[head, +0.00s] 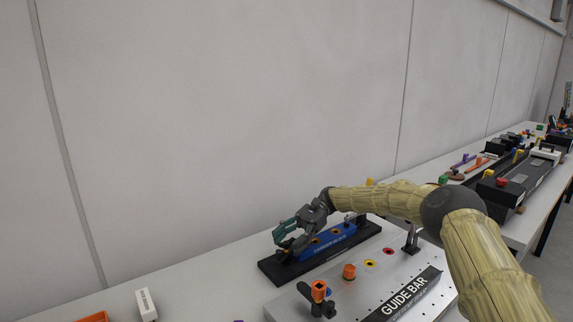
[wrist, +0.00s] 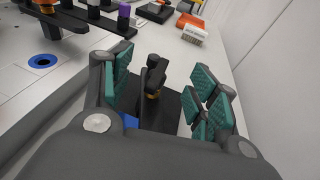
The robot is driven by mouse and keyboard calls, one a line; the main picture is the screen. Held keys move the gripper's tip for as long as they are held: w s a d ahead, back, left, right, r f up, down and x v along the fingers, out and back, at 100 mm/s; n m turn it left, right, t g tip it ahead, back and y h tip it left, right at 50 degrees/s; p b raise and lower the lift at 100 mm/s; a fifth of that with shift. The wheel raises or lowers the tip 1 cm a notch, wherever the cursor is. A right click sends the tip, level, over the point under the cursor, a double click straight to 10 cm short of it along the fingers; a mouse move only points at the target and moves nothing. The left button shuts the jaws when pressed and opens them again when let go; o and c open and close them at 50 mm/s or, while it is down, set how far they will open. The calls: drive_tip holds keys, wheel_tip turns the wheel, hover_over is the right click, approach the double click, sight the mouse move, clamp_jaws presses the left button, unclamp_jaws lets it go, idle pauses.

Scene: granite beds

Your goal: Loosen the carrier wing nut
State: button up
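The carrier is a blue block (head: 325,243) on a long black base (head: 368,231) on the bench, in the head view. A sliver of blue also shows in the wrist view (wrist: 130,121). My gripper (head: 284,236) is over the left end of the carrier. In the wrist view my gripper (wrist: 160,72) is open, with green-padded fingers spread to either side. A black wing nut (wrist: 153,74) with a yellowish collar stands upright between them. I see a gap on each side of it. In the head view the wing nut is largely hidden by my gripper.
A white block (head: 146,304) and an orange tray (head: 95,317) lie left. The wall runs behind the bench.

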sight(290, 239)
idle(0.3)
drive_tip(key=shift+b+v, duration=0.45)
drive_tip(key=shift+v, duration=1.05)
drive_tip(key=shift+w+d+r+p, duration=0.1)
drive_tip(key=shift+w+d+p, duration=0.25)
drive_tip(key=shift+w+d, duration=0.05)
drive_tip(key=shift+v, duration=0.95)
